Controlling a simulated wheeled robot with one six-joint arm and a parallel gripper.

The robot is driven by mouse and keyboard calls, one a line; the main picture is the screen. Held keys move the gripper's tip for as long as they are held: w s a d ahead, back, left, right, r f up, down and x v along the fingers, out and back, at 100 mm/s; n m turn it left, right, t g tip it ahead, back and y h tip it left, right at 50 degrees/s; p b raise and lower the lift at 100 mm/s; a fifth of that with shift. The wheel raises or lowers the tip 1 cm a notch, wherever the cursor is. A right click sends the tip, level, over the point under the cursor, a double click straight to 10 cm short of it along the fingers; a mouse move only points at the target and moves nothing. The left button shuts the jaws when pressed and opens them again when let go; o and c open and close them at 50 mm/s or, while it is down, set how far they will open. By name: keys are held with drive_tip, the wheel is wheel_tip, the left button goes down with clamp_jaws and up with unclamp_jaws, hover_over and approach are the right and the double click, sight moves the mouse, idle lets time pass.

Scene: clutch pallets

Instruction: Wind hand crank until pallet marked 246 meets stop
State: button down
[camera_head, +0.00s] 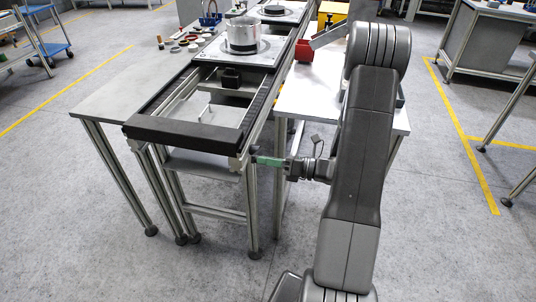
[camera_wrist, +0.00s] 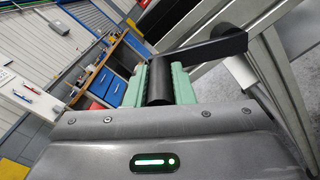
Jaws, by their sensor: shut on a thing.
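My gripper (camera_head: 266,161) is at the near end of the conveyor's right side, its green fingers beside the frame. In the wrist view its fingers (camera_wrist: 159,84) are shut around the black hand crank grip (camera_wrist: 158,78). The flat black crank arm (camera_wrist: 208,48) runs from there to the upper right. A pallet (camera_head: 215,52) carrying a silver drum-shaped part (camera_head: 242,36) lies on the conveyor. A second pallet (camera_head: 273,16) with a dark disc on it is behind. I cannot read a number on either. A small black block (camera_head: 230,78), possibly the stop, sits between the rails, nearer than the front pallet.
A grey table (camera_head: 130,95) with small parts and a blue basket (camera_head: 210,19) stands left. A white table (camera_head: 310,100) with a red bin (camera_head: 304,51) stands right. A black crossbar (camera_head: 182,136) closes the near conveyor end. The floor in front is clear.

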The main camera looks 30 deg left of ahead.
drive_tip(key=w+r+m+p, duration=0.1)
drive_tip(key=m+p, duration=0.1)
drive_tip(key=p, duration=0.1)
drive_tip(key=w+r+m+p, duration=0.1)
drive_tip(key=r+m+p, duration=0.1)
drive_tip(key=p, duration=0.1)
drive_tip(key=shift+w+a+r, duration=0.2)
drive_tip(key=shift+w+a, duration=0.15)
drive_tip(key=shift+w, duration=0.2)
drive_tip(key=c, duration=1.3)
unclamp_jaws()
drive_tip(key=shift+o, duration=0.2)
